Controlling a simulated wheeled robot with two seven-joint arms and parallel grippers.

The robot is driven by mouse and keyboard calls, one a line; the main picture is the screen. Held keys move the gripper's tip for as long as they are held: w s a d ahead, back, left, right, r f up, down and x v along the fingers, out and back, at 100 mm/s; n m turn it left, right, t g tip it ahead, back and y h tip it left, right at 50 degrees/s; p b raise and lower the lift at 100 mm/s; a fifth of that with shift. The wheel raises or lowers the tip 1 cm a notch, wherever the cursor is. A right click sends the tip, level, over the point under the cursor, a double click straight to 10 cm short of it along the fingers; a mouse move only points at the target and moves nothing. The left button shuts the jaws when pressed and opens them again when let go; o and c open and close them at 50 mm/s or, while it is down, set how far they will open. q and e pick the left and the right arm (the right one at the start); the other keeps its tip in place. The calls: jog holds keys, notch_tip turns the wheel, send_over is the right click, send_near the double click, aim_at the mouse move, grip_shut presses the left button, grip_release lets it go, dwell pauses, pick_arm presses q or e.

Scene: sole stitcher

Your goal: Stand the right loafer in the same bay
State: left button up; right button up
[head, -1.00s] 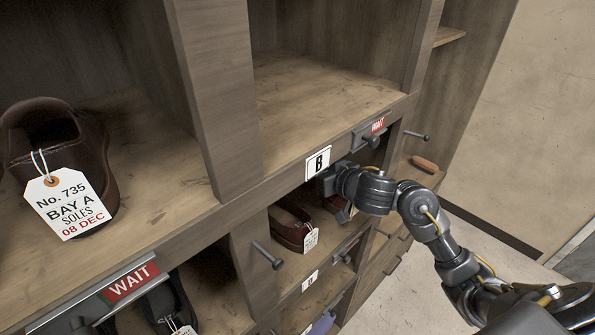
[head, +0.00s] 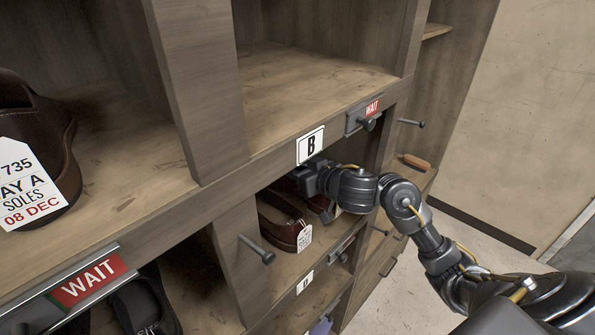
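A reddish-brown loafer (head: 283,222) with a white tag sits in the lower bay under the B label, at the bay's left side. A second reddish-brown loafer (head: 319,204), the right loafer, shows just to its right, mostly hidden by my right gripper. My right gripper (head: 328,207) reaches into this bay from the right, pointing down. It appears shut on the second loafer, with one grey finger showing at its side; the other finger is hidden. I cannot tell whether this loafer touches the bay floor. My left gripper is not in view.
The B label (head: 310,145) and shelf edge lie just above my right gripper. A peg (head: 257,249) sticks out at the bay's left. A dark brown shoe (head: 40,150) tagged Bay A stands upper left. The upper right bay (head: 300,85) looks empty.

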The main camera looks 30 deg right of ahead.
jog(key=shift+s+d+r, duration=0.1)
jog(key=shift+s+r, duration=0.05)
jog(key=shift+s, duration=0.1)
jog(key=shift+s+r, duration=0.1)
jog(key=shift+s, duration=0.15)
jog(key=p+v, duration=0.2)
jog(key=v, duration=0.6)
jog(key=shift+w, duration=0.1)
jog(key=p+v, duration=0.3)
jog(key=shift+p, duration=0.3)
jog(key=shift+s+d, duration=0.15)
jog(key=shift+s, duration=0.1)
